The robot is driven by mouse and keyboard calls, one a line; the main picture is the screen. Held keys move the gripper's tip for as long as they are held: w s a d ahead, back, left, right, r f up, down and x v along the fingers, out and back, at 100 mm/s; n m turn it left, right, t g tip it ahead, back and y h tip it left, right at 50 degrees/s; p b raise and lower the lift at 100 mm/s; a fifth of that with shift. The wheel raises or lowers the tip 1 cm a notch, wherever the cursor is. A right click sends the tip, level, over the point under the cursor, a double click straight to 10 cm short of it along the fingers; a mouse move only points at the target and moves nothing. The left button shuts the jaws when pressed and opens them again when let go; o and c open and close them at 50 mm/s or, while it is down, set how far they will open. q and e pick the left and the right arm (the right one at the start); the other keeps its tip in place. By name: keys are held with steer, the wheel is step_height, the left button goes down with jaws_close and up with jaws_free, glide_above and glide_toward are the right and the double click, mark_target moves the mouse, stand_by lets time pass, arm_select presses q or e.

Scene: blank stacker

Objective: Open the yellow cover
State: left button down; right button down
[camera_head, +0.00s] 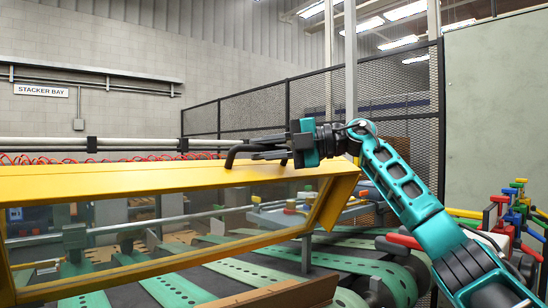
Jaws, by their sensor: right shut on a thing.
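The yellow cover (130,180) spans the left and middle of the head view. It has a yellow frame around a clear pane, and machine parts show through the pane. A dark curved handle (233,152) stands on its top face near the right end. My right gripper (268,149) reaches in from the right, above the top face, and is shut on this handle. The exact finger contact is hard to make out, as both are dark. I cannot tell whether the cover is raised from its seat. My left gripper is not in view.
Green perforated belts (270,273) run below and behind the cover. A mesh fence (400,110) stands behind my right arm. Colourful levers or fittings (515,205) stand at the far right. A grey block wall with a "STACKER BAY" sign (41,90) is at the back left.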

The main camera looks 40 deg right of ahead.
steer(key=w+r, duration=0.1)
steer(key=w, duration=0.2)
steer(key=shift+r, duration=0.4)
steer(key=shift+w+a+r, duration=0.1)
steer(key=shift+w+r, duration=0.1)
steer(key=shift+w, duration=0.35)
steer(key=shift+w+a+r, duration=0.1)
steer(key=shift+w+r, duration=0.1)
steer(key=shift+w, duration=0.3)
steer(key=c, duration=1.1)
jaws_free()
steer(key=shift+c, duration=0.2)
steer(key=v, duration=1.3)
steer(key=shift+r, duration=0.2)
